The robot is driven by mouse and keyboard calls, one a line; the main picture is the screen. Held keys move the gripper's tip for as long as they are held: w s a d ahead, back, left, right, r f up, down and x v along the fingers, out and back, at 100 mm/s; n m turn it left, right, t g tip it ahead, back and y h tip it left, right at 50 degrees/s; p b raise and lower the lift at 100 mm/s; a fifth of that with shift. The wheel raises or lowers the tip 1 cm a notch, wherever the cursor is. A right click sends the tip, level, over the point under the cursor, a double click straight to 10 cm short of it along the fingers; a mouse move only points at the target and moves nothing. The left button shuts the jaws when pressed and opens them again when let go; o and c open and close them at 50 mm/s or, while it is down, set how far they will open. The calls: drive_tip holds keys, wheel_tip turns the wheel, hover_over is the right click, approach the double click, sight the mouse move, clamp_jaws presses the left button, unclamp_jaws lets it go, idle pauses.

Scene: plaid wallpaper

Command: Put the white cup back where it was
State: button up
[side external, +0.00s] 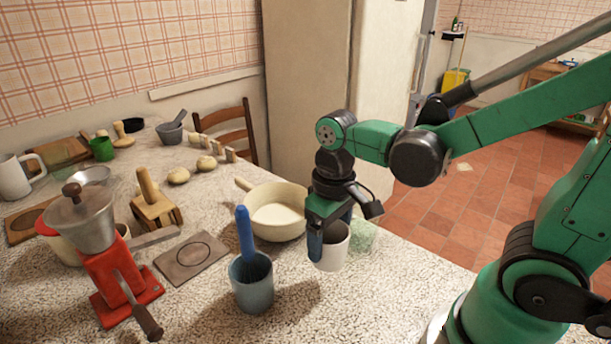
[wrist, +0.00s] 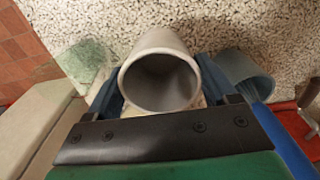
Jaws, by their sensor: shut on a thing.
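In the wrist view the cup's round opening (wrist: 160,82) faces the camera and looks empty. The blue fingers of my gripper (wrist: 160,95) press on both sides of it. I cannot tell whether the cup's base touches the table.
A cream pan (side external: 276,222) sits just behind. A flat dark board (side external: 190,258), a wooden tool (side external: 158,210) and a red grinder (side external: 115,280) stand farther left. Bare speckled tabletop (side external: 370,300) lies in front.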

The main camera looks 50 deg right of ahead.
sight(328, 260)
drive_tip(key=shift+f, duration=2.65)
drive_tip(key=shift+f, duration=0.2)
drive_tip(key=o, duration=1.2)
drive_tip(key=shift+r, duration=0.1)
drive_tip(key=r+t, duration=0.2)
drive_tip(key=r, duration=0.1)
drive_tip(key=w+r+t, duration=0.1)
drive_tip(key=r+t, duration=0.1)
drive_tip(key=r, duration=0.2)
drive_tip(key=w+d+r+t, duration=0.1)
drive_tip(key=r+t, duration=0.2)
drive_tip(key=r, duration=0.1)
